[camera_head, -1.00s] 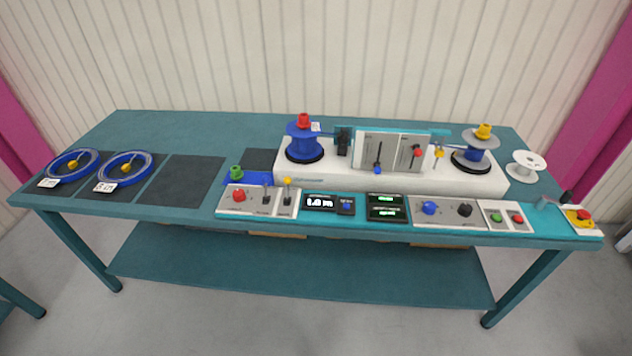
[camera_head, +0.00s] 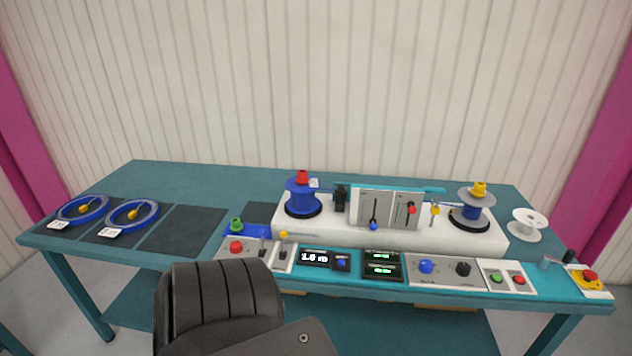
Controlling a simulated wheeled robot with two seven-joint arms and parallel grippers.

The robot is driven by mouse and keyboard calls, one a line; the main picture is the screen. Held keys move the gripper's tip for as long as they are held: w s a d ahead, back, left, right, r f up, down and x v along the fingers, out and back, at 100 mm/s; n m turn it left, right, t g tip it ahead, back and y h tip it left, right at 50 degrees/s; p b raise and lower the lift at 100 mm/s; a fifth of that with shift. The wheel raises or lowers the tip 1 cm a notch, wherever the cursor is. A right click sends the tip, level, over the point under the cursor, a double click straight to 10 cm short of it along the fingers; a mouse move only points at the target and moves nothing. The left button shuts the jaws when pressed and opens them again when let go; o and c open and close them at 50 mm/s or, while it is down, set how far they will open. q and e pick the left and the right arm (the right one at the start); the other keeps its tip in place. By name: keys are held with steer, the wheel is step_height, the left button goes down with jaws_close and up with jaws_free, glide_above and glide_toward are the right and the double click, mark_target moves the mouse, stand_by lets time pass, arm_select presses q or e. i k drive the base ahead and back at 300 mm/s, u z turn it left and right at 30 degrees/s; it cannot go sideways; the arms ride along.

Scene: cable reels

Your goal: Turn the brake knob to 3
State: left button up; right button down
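Several knobs sit on the control panels along the table's front edge; their labels are too small to read, so I cannot tell which one is the brake knob. A blue knob (camera_head: 426,267) and a black knob (camera_head: 463,269) share the grey panel at centre right. A red knob (camera_head: 236,247) sits on the left panel, and a small blue knob (camera_head: 341,263) is beside the length display (camera_head: 314,258). A dark link of one of my arms rises at the bottom, in front of the table. Neither gripper shows.
The white machine (camera_head: 390,233) stands behind the panels with a blue reel (camera_head: 302,201) at left and a grey-topped reel (camera_head: 475,200) at right. Green and red buttons and an emergency stop (camera_head: 589,276) are at right. Two blue cable coils lie at left; an empty dark mat (camera_head: 183,230) is beside them.

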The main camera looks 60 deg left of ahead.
mark_target(236, 247)
steer(key=z, duration=0.2)
steer(key=k, duration=0.6)
steer(key=u, duration=0.85)
